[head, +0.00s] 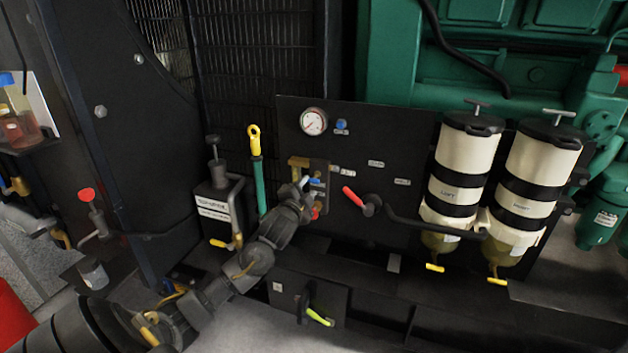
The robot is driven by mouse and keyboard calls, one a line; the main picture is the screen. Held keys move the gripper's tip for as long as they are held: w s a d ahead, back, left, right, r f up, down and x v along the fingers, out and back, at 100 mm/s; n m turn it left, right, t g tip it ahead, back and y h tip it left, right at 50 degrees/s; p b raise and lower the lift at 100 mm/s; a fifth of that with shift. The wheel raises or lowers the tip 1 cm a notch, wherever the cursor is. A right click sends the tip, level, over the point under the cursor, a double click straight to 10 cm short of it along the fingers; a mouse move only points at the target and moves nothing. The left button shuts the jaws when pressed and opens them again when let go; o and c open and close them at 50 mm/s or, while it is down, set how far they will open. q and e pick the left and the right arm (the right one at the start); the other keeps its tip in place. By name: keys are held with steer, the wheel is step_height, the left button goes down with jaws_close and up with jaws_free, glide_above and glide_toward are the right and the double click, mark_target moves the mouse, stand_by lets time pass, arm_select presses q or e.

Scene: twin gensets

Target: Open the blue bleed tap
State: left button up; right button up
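A small blue tap handle (315,181) shows on a dark valve block (320,167) with brass fittings, on the black panel. Red parts (316,210) show just below it on the same block. My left gripper (306,184) reaches in from the lower left, with its tip close to the left of the blue handle. I cannot tell whether it touches the handle or how far apart its fingers are. The arm and gripper hide the lower left of the block. My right gripper is not in view.
A gauge (313,121) and a blue knob (341,125) sit higher on the panel. A red lever (353,196) projects right of the block. Two white-and-black filters (463,160) stand farther right. A black hand pump (213,199) and a yellow-topped green dipstick (256,160) stand left.

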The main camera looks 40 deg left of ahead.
mark_target(312, 182)
arm_select(q)
steer(key=x, duration=0.6)
steer(key=shift+a, duration=0.1)
